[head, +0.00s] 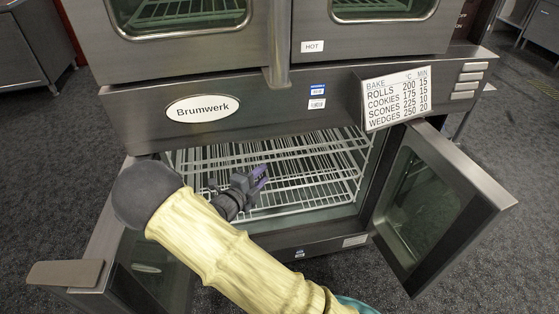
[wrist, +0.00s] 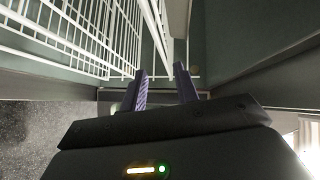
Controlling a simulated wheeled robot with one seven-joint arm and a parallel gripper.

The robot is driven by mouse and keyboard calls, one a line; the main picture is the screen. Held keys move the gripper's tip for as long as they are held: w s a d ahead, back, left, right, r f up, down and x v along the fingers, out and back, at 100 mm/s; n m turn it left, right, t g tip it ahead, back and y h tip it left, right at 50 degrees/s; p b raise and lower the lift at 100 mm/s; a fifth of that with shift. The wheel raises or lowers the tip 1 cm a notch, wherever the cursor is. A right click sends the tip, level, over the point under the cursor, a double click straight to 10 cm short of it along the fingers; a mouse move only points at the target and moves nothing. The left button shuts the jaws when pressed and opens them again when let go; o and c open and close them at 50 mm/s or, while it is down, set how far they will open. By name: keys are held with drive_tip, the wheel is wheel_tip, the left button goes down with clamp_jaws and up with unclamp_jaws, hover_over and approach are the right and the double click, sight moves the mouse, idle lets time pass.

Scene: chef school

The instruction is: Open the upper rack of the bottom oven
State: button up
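The bottom oven (head: 215,127) stands with both doors swung open. Its white wire upper rack (head: 215,152) is inside the cavity, with more wire racks below it. My gripper (head: 264,176) is inside the oven mouth, over the racks in the head view. In the wrist view my gripper (wrist: 162,76) has its two purple fingers apart. White rack bars (wrist: 157,25) run down to near the gap between the fingertips. I cannot tell whether they touch the fingers or lie beyond them. A wire rack (wrist: 75,30) fills the upper left of the wrist view.
The right oven door (head: 480,175) stands out to the right, and the left door (head: 65,273) stands out at the lower left behind my arm. A bake-time sign (head: 397,98) hangs at the oven's upper right. Dark carpet floor (head: 45,175) is clear on both sides.

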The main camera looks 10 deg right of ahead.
sight(280, 159)
drive_tip(key=x, duration=1)
drive_tip(key=shift+w+d+b, duration=0.2)
drive_tip(key=shift+d+b, duration=0.1)
drive_tip(key=shift+b, duration=0.05)
drive_tip(key=shift+a, duration=0.4)
drive_tip(key=shift+d, duration=0.15)
clamp_jaws()
drive_tip(key=shift+s+d, duration=0.1)
